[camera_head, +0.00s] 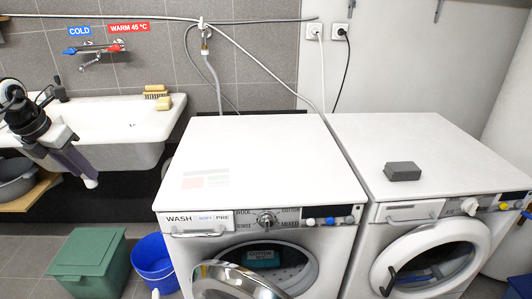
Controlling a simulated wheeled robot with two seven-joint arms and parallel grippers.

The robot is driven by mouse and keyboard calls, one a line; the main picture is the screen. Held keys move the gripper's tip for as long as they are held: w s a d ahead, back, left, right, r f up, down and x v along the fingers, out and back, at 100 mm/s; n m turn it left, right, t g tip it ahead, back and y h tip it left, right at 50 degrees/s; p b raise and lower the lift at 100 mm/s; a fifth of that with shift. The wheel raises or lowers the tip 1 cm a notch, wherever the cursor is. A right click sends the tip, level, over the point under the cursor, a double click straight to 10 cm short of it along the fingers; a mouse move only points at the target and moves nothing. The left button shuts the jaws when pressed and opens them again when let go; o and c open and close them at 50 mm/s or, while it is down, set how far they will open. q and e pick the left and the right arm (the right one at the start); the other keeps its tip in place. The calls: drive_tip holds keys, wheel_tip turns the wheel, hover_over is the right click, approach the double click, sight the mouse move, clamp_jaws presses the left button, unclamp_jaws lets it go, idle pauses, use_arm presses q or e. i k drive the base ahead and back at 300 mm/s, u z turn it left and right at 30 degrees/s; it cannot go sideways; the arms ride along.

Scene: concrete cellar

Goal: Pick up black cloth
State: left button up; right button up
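A small dark grey, block-shaped folded piece (402,171), which looks like the black cloth, lies flat on top of the right washing machine (440,140). My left gripper (90,182) is at the far left, in front of the white sink and pointing down to the right. It is well away from the dark piece, with the left machine in between. Its fingertips are small and seen from the side, so its opening is unclear. Nothing shows held in it. My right gripper is not visible.
The left washing machine (265,150) has a bare top and an open round door (235,283). The sink (120,125) holds soap at its rim. A green bin (90,262) and a blue bucket (155,262) stand on the floor. The right machine's door (435,258) juts forward.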

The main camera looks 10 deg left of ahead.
sight(407, 171)
drive_tip(key=z, duration=3.45)
drive_tip(key=k, duration=1.45)
drive_tip(key=u, duration=0.95)
drive_tip(key=i, duration=1)
drive_tip(key=u, duration=0.05)
